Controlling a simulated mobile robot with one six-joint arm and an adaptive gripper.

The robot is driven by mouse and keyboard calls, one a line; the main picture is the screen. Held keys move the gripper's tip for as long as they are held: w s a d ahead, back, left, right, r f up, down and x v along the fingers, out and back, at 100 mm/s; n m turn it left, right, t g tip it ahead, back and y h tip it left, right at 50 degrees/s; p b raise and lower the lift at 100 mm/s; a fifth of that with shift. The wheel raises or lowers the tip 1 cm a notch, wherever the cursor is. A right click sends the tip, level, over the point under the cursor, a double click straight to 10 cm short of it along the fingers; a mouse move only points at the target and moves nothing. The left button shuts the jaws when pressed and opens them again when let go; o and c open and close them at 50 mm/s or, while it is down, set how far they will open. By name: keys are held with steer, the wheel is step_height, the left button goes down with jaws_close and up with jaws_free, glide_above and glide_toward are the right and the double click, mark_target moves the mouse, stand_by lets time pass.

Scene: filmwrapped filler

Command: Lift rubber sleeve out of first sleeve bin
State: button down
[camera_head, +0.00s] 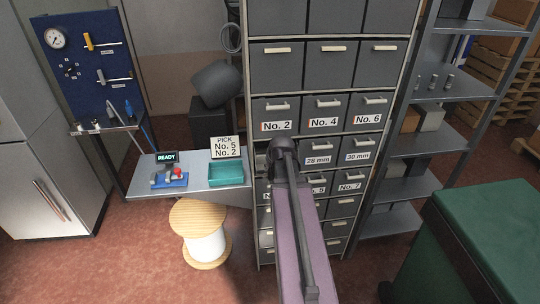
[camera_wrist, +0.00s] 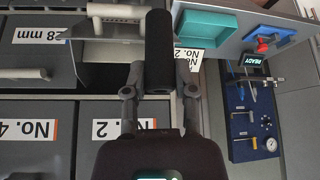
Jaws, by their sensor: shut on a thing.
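The rubber sleeve (camera_wrist: 158,50) is a black cylinder in the wrist view. My gripper (camera_wrist: 158,92) is shut on its near end, a finger on each side, and the rest of it sticks out beyond the fingertips. In the head view my gripper (camera_head: 283,150) is in front of the drawer cabinet, just below the No. 2 drawer (camera_head: 276,108) and left of the 28 mm drawer (camera_head: 318,150). My arm and gripper hide the sleeve there. A pale handle (camera_wrist: 115,11) shows beside the sleeve in the wrist view; I cannot tell how far its bin is pulled out.
A bench left of the cabinet holds a teal tray (camera_head: 226,173), a blue device with a red knob (camera_head: 169,179), a READY display (camera_head: 166,157) and a sign reading PICK No. 5, No. 2 (camera_head: 226,147). A wooden spool (camera_head: 198,217) stands below. A green box (camera_head: 480,240) is at right.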

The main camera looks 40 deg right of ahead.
mark_target(273, 175)
steer(key=shift+s+a, duration=0.6)
steer(key=shift+s, duration=0.35)
steer(key=shift+s+a, duration=0.6)
steer(key=shift+s, duration=0.35)
steer(key=shift+f, duration=0.15)
